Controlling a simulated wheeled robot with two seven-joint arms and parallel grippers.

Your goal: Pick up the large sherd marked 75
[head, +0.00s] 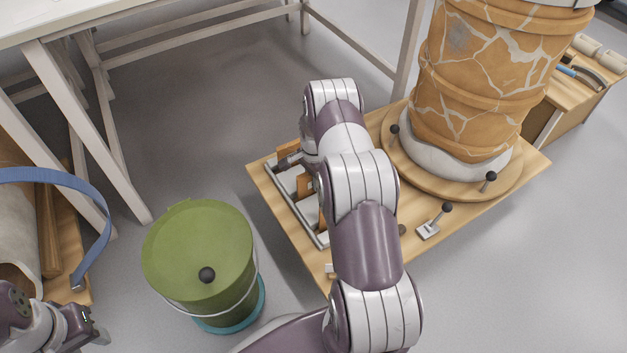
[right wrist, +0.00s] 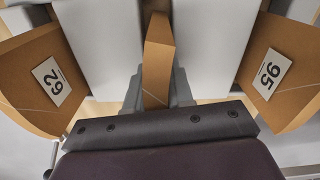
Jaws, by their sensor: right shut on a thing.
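My right gripper (right wrist: 158,92) is shut on a tan-orange sherd (right wrist: 158,55), seen edge-on in the right wrist view. Its number face is hidden, so I cannot read its mark. A sherd on the right (right wrist: 283,72) has a label that looks like 95 or 56. In the head view my right arm hides most of the rack (head: 312,232) and its sherds. My left gripper (head: 92,325) is at the lower left edge, its jaws unclear.
A large cracked orange vessel (head: 478,85) stands on a round wooden turntable (head: 400,165) on the wooden bench (head: 520,172). A green lidded bucket (head: 200,245) stands left of the bench. A white table frame (head: 95,130) is at the upper left. Grey floor lies between.

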